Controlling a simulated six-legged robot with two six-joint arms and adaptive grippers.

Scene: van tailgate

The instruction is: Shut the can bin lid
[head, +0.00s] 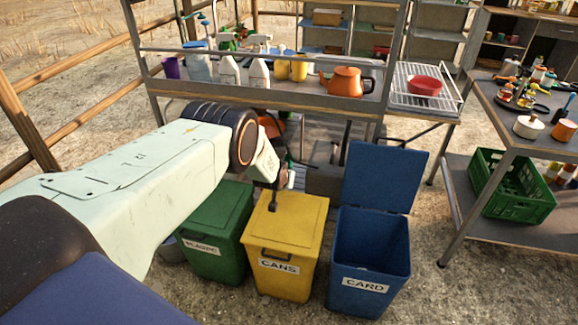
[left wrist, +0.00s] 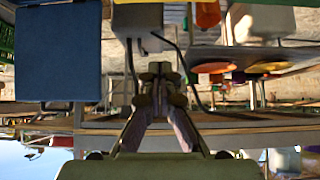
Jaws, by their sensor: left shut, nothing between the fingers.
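The yellow can bin (head: 285,258), labelled CANS, stands between a green and a blue bin. Its yellow lid (head: 300,215) lies flat over the top and looks shut. My left arm reaches in from the left. My right gripper is not in view.
The green plastic bin (head: 215,235) on the left has its lid down. The blue card bin (head: 370,250) on the right is open, its lid (head: 385,177) standing up. A workbench (head: 300,98) stands behind the bins. A side table (head: 500,125) is at the right.

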